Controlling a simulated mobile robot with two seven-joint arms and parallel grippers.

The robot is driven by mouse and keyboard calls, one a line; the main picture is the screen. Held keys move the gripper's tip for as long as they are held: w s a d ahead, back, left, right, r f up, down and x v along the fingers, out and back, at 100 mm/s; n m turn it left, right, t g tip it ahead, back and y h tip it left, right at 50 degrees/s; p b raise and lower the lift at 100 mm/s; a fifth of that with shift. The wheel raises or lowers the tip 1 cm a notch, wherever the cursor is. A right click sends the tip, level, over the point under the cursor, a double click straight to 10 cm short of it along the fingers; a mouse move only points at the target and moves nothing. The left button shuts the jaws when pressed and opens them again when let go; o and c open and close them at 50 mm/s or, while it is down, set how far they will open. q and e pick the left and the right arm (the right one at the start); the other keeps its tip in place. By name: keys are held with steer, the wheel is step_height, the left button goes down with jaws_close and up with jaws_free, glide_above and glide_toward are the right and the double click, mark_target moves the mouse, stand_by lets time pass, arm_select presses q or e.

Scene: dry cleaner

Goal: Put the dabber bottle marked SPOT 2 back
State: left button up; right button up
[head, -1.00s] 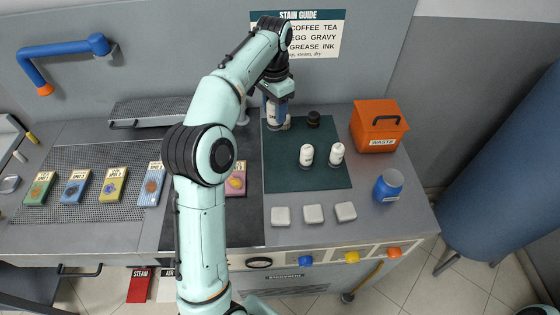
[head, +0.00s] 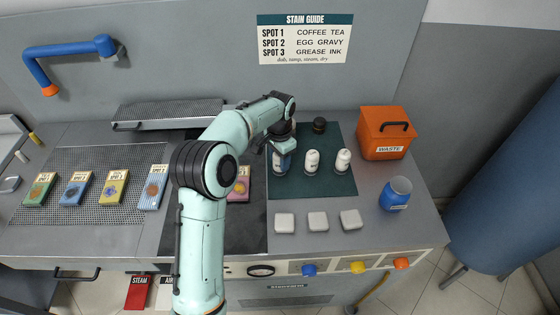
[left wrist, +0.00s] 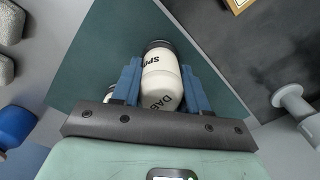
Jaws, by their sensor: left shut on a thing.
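My left gripper (head: 283,148) is shut on a white dabber bottle (head: 281,167) over the left part of the dark green mat (head: 325,187). In the left wrist view, the blue fingers (left wrist: 161,84) lie on both sides of this bottle (left wrist: 160,70). Its print shows "SPO" and "DAB"; its number is hidden. The bottle looks upright, at or close to the mat; I cannot tell whether it touches. Two more white bottles, a middle one (head: 312,161) and a right one (head: 343,161), stand in a row to its right. My right gripper is not in view.
A black round pot (head: 319,125) stands at the mat's back. An orange waste bin (head: 384,133) and a blue jar (head: 396,193) are to the right. White pads (head: 317,221) lie in front. The stain guide (head: 305,39) hangs on the wall.

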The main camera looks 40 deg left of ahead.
arm_select(q)
steer(key=shift+f, duration=0.3)
steer(key=shift+w+f, duration=0.1)
steer(key=o, duration=1.1)
steer(key=shift+c, duration=0.2)
step_height(320, 180, up, 12)
steer(key=shift+f+p, duration=0.1)
steer(key=shift+p, duration=0.9)
steer(key=shift+r, duration=0.25)
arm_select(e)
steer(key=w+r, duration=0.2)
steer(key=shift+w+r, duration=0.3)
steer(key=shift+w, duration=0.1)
arm_select(q)
steer(key=shift+f, duration=0.1)
